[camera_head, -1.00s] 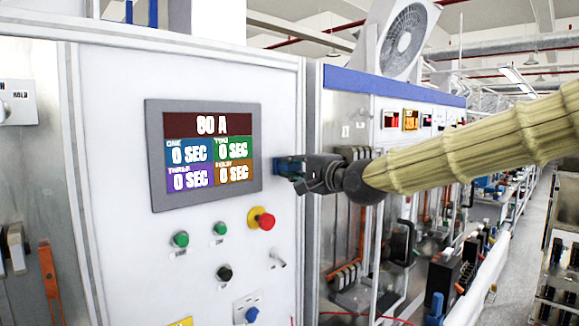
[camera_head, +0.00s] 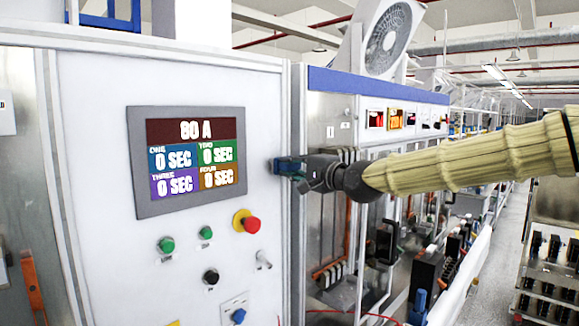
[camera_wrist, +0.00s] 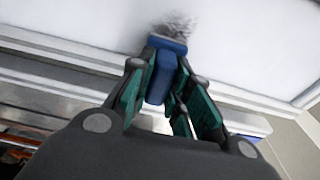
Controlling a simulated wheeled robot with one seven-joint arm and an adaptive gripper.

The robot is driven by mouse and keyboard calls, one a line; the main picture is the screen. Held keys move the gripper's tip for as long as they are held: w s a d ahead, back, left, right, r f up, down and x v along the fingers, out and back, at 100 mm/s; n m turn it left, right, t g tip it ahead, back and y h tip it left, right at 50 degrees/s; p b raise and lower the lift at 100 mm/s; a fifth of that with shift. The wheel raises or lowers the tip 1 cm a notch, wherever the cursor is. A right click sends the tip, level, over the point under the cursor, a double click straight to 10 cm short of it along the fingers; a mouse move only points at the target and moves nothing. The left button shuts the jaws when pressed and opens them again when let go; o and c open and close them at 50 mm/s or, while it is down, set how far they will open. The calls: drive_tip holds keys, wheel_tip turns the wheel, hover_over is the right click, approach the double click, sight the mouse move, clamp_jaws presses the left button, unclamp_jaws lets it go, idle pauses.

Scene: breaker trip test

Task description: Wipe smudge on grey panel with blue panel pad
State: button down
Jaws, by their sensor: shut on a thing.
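The blue pad (camera_head: 289,166) is held in my gripper (camera_head: 308,169), at the right edge of the pale grey-white panel (camera_head: 120,260). In the wrist view, the green-lined fingers of my gripper (camera_wrist: 160,78) are shut on the blue pad (camera_wrist: 162,70). The pad's broad front end is at the panel face (camera_wrist: 80,22); I cannot tell how firmly it touches. A dark, streaky smudge (camera_wrist: 178,24) shows on the panel just beyond the pad's front end. The pad may hide part of it. The smudge cannot be made out in the head view.
A display screen (camera_head: 188,160) is left of my gripper. Below are green buttons (camera_head: 166,245), a red stop button (camera_head: 250,224), a black knob (camera_head: 211,277) and a toggle (camera_head: 263,260) that stick out. More test stations (camera_head: 400,120) stand at the right.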

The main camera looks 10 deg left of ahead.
drive_tip(key=shift+s+a+b, duration=0.3)
drive_tip(key=shift+s+a, duration=0.15)
drive_tip(key=shift+s, duration=0.1)
drive_tip(key=shift+s+a+b, duration=0.3)
drive_tip(key=shift+s+a, duration=0.3)
drive_tip(key=shift+s, duration=0.35)
drive_tip(key=shift+s+a+b, duration=0.25)
drive_tip(key=shift+s+a, duration=0.25)
drive_tip(key=shift+s, duration=0.25)
drive_tip(key=shift+s+a+b, duration=0.2)
drive_tip(key=shift+s+a, duration=0.25)
drive_tip(key=shift+s, duration=0.25)
drive_tip(key=shift+d, duration=0.15)
drive_tip(key=shift+w+d+b+v, duration=0.15)
drive_tip(key=shift+b+v, duration=0.2)
drive_tip(key=shift+v, duration=1.1)
drive_tip(key=shift+w+d+b+v, duration=0.1)
drive_tip(key=shift+b+v, duration=0.2)
drive_tip(key=shift+v, duration=1.2)
drive_tip(key=shift+b+v, duration=0.3)
drive_tip(key=shift+v, duration=1.15)
drive_tip(key=shift+w+d, duration=0.2)
